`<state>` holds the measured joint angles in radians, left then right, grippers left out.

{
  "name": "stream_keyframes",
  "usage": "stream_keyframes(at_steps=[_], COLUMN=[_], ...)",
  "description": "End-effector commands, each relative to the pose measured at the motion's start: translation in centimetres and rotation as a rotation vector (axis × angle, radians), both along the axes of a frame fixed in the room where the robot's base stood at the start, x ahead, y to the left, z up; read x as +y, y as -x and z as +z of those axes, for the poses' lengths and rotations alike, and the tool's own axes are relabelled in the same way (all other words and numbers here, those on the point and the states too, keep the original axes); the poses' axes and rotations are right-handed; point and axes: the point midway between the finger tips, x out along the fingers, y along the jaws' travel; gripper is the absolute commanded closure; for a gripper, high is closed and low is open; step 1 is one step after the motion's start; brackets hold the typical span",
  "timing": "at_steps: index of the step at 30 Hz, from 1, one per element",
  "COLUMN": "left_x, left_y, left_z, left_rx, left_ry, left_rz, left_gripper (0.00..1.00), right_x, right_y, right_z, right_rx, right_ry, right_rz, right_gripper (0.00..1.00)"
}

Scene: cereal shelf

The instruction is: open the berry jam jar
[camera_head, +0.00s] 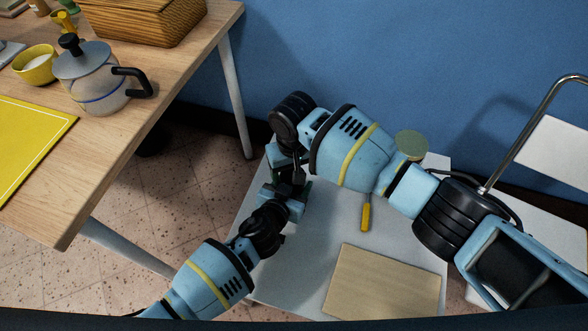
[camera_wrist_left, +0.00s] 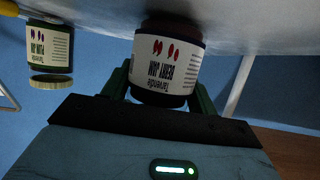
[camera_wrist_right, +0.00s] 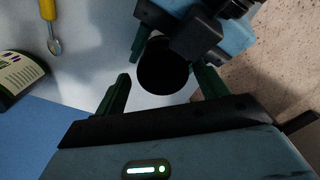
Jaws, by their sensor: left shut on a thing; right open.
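The berry jam jar (camera_wrist_left: 168,70) stands on the table, upside down in the left wrist view, with a white label. My left gripper (camera_wrist_left: 163,88) is shut on its body, a green finger on each side. In the right wrist view the jar's dark round top (camera_wrist_right: 162,66) shows between the fingers of my right gripper (camera_wrist_right: 165,74), which is open around it. I cannot tell whether that top is a dark lid or an open mouth. In the head view my arms hide the jar; my left gripper (camera_head: 284,200) is below my right gripper (camera_head: 288,165).
A plum jam jar (camera_wrist_left: 50,52) with a pale lid (camera_head: 411,144) stands nearby. A yellow-handled spoon (camera_head: 366,214) and a wooden board (camera_head: 385,284) lie on the white table (camera_head: 310,240).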

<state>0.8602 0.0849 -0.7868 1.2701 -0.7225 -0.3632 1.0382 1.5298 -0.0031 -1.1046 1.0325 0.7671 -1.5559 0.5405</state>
Motion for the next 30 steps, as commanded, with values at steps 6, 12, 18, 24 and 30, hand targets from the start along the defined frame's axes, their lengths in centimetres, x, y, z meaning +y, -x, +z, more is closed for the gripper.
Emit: stream_keyframes(at_steps=[6, 12, 18, 24, 30], left_x=[0.0, 0.0, 0.0, 0.0, 0.0], left_y=[0.0, 0.0, 0.0, 0.0, 0.0], left_z=[-0.1, -0.1, 0.0, 0.0, 0.0], left_rx=[0.001, 0.001, 0.001, 0.001, 0.001], left_ry=[0.0, 0.0, 0.0, 0.0, 0.0], left_rz=[-0.001, 0.0, 0.0, 0.0, 0.0], left_gripper=[1.0, 1.0, 1.0, 1.0, 1.0], right_x=[0.6, 0.3, 0.3, 0.6, 0.5], right_y=[0.2, 0.2, 0.1, 0.2, 0.2], right_z=[2.4, 4.3, 4.6, 5.8, 7.6], right_rx=[0.003, 0.003, 0.002, 0.002, 0.003], right_ry=[-0.012, -0.008, -0.006, -0.01, -0.009], right_rz=[0.01, 0.006, 0.004, -0.078, -0.221], right_gripper=[0.23, 0.23, 0.24, 0.24, 0.24])
